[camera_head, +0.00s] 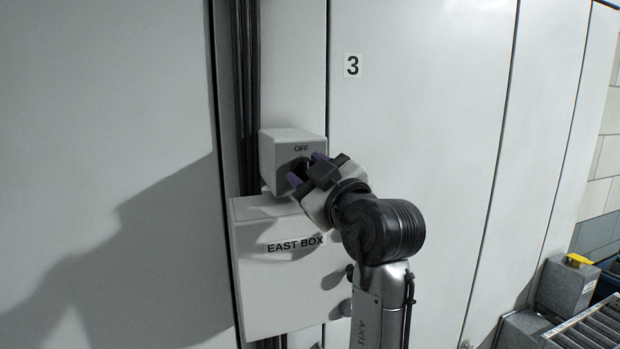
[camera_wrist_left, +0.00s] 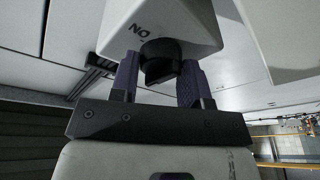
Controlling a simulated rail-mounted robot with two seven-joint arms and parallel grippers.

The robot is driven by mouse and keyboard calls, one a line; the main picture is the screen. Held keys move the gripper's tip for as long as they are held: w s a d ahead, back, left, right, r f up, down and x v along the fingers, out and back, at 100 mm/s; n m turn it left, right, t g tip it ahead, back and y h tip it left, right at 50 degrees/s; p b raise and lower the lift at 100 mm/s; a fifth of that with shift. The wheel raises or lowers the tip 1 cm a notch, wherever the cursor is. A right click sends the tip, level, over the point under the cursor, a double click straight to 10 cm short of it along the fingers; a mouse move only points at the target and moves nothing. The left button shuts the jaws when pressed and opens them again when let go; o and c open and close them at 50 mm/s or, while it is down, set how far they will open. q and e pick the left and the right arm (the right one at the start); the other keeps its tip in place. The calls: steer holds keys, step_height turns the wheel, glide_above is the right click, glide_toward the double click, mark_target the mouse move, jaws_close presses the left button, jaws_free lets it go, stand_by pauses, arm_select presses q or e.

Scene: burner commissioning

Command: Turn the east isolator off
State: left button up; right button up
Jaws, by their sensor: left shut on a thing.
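The east isolator (camera_head: 279,150) is a small pale box on the wall above the box labelled EAST BOX (camera_head: 272,290). OFF is printed near the top of its front face. In the left wrist view the isolator (camera_wrist_left: 192,25) shows the mark ON, upside down. Its black rotary knob (camera_wrist_left: 160,58) is between the two purple fingers of my left gripper (camera_wrist_left: 159,78), which is shut on it. In the head view my left gripper (camera_head: 304,172) covers most of the knob, so I cannot tell its angle. My right gripper is not in view.
Dark vertical cables (camera_head: 246,90) run up the wall behind the isolator. A wall panel (camera_head: 425,110) marked 3 is to the right. A grey block with a yellow top (camera_head: 578,260) and a roller conveyor (camera_head: 596,328) stand at lower right.

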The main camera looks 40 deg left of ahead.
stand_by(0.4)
arm_select(q)
steer(key=o, duration=0.9)
steer(key=b+v, duration=0.2)
steer(key=v, duration=1.1)
steer(key=shift+s+d, duration=0.15)
steer(key=shift+d, duration=0.25)
